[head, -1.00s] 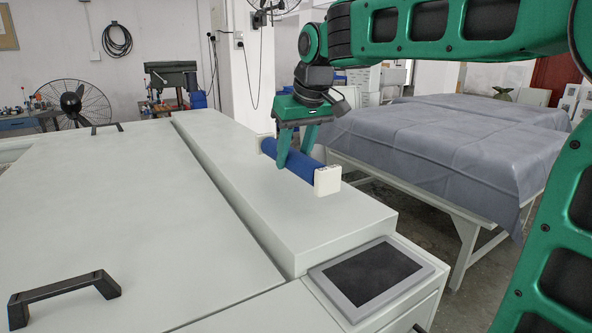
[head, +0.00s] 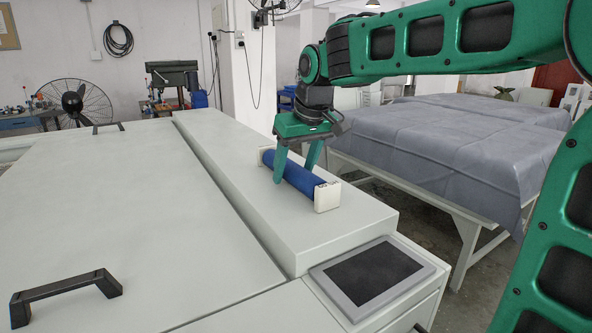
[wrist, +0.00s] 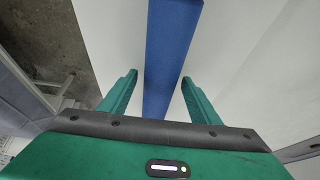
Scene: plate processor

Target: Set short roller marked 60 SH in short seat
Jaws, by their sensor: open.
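The blue roller (head: 303,176) has a pale block at each end and lies on the raised pale top of the machine. The near end block (head: 327,196) carries small dark marks that I cannot read. My gripper (head: 292,174) points down with its fingers apart, one on each side of the roller. In the wrist view the roller (wrist: 171,45) runs between the two green fingers with a gap on both sides. Both ends of the roller are out of the wrist view. I cannot make out a separate short seat.
The raised top (head: 225,150) is clear around the roller. A dark screen panel (head: 370,277) sits at the near right, and a black handle (head: 65,297) stands up on the lid at the near left. A cloth-covered table (head: 440,145) stands behind to the right.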

